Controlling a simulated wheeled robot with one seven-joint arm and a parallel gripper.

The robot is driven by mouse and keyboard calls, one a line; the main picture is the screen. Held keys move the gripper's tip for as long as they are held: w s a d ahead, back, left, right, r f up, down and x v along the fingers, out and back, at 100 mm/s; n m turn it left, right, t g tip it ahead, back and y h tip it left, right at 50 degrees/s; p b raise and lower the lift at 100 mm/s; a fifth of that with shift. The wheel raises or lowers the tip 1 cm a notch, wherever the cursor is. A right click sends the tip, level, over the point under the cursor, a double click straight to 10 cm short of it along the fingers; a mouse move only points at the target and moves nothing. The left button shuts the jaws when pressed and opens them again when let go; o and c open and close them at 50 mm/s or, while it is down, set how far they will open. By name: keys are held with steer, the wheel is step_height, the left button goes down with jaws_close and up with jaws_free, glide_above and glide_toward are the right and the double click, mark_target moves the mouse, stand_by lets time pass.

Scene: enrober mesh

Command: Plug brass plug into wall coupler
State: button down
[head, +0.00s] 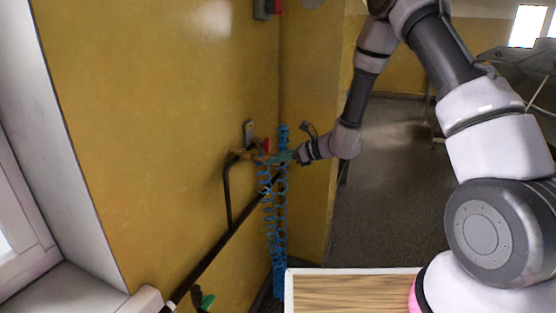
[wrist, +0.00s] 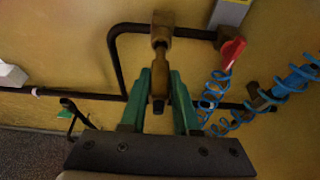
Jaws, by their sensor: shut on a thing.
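My gripper (wrist: 159,82) points at the yellow wall with its green fingers closed around the brass plug (wrist: 158,72). In the head view my gripper (head: 283,158) is at the wall, by the coiled blue hose. The brass wall coupler (wrist: 162,19) sits on the dark pipe, straight ahead of the plug. The plug's front end lines up with the coupler and appears to touch it; I cannot tell how deep it sits. The plug's rear is partly hidden between the fingers.
A red lever (wrist: 232,50) and coiled blue hoses (wrist: 213,92) hang right of the fingers. A dark pipe (head: 228,240) runs along the wall, with a green handle (head: 207,301) below. A wooden-topped surface (head: 350,294) is in front. Floor (head: 385,180) is open to the right.

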mark_target(266, 156)
steer(key=shift+w+a, duration=0.3)
steer(key=shift+a, duration=0.55)
steer(key=shift+w+a, duration=0.25)
steer(key=shift+a, duration=0.55)
steer(key=shift+d, duration=0.2)
steer(key=shift+s+d, duration=0.35)
steer(key=shift+d, duration=0.5)
steer(key=shift+s+d, duration=0.3)
steer(key=shift+d, duration=0.5)
steer(key=shift+w+a, duration=0.35)
steer(key=shift+a, duration=0.6)
steer(key=shift+w+a, duration=0.3)
steer(key=shift+a, duration=0.6)
steer(key=c, duration=0.6)
jaws_free()
steer(key=shift+o, duration=0.2)
steer(key=v, duration=1)
steer(key=shift+d+r, duration=0.25)
steer(key=shift+d, duration=0.1)
